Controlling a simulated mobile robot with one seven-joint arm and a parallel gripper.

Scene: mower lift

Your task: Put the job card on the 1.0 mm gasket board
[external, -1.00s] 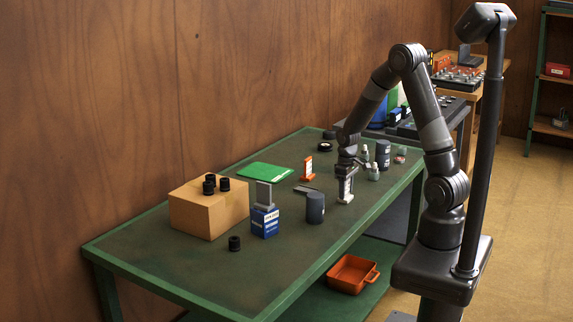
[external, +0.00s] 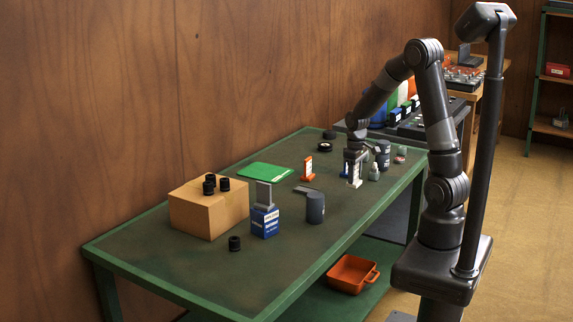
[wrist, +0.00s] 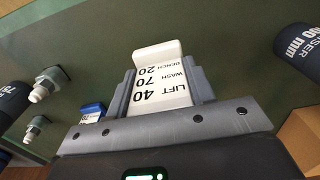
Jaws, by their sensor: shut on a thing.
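My gripper (external: 354,166) is shut on the white job card (external: 354,180) and holds it above the green bench. In the wrist view the card (wrist: 162,88) stands between my fingers (wrist: 165,85), with lines reading LIFT 40, WASH 70 and BENCH 20. A flat green board (external: 264,171) lies on the bench near the wall, left of my gripper. Its small label cannot be read, so I cannot tell whether it is the 1.0 mm gasket board.
An orange labelled stand (external: 308,169) and dark cylinder (external: 315,208) stand left of my gripper. A blue box (external: 265,224) and brown carton (external: 208,212) are further left. The front-left benchtop is mostly clear.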

